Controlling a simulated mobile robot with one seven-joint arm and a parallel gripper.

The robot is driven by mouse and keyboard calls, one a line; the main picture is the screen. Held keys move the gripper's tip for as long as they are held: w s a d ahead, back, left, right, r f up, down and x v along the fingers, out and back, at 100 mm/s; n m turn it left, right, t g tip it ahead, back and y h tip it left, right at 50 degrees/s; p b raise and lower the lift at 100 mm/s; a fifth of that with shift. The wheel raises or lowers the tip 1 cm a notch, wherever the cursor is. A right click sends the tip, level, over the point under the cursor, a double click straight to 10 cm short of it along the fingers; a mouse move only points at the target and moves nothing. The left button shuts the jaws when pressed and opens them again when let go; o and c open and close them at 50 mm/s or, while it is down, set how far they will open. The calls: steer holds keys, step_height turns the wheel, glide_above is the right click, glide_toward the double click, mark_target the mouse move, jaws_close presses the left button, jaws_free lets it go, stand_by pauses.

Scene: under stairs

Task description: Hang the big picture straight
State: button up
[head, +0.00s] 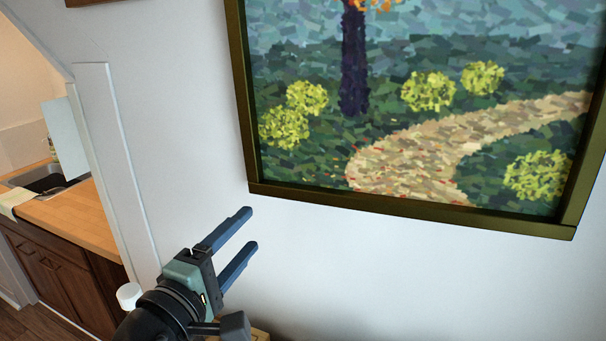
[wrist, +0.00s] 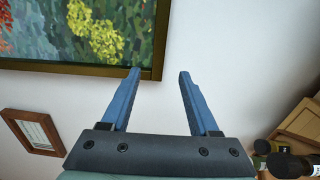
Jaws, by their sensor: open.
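The big picture (head: 410,211) hangs on the white wall in a dark olive frame, showing a tree, yellow bushes and a path. In the head view its bottom edge slopes down to the right; the view itself is slanted, so its true tilt is hard to judge. My gripper (head: 251,228) is open and empty, just below its lower left corner. The wrist view is turned sideways. There the big picture (wrist: 75,68) shows that corner beside one fingertip of my gripper (wrist: 159,73). I cannot tell whether they touch. The picture's top is out of view.
A smaller brown-framed picture (wrist: 33,131) hangs nearby; its edge also shows at the head view's top left. A wooden counter with a sink (head: 48,180) is at the left, past a white panel. Wooden items (wrist: 302,122) and dark-topped jars (wrist: 285,163) lie below the gripper.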

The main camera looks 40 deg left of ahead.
mark_target(283, 194)
steer(key=p+x, duration=0.3)
steer(key=x, duration=0.9)
steer(key=shift+w+r+p, duration=0.1)
steer(key=shift+w+p, duration=0.05)
steer(key=shift+p, duration=0.25)
jaws_close()
stand_by(0.8)
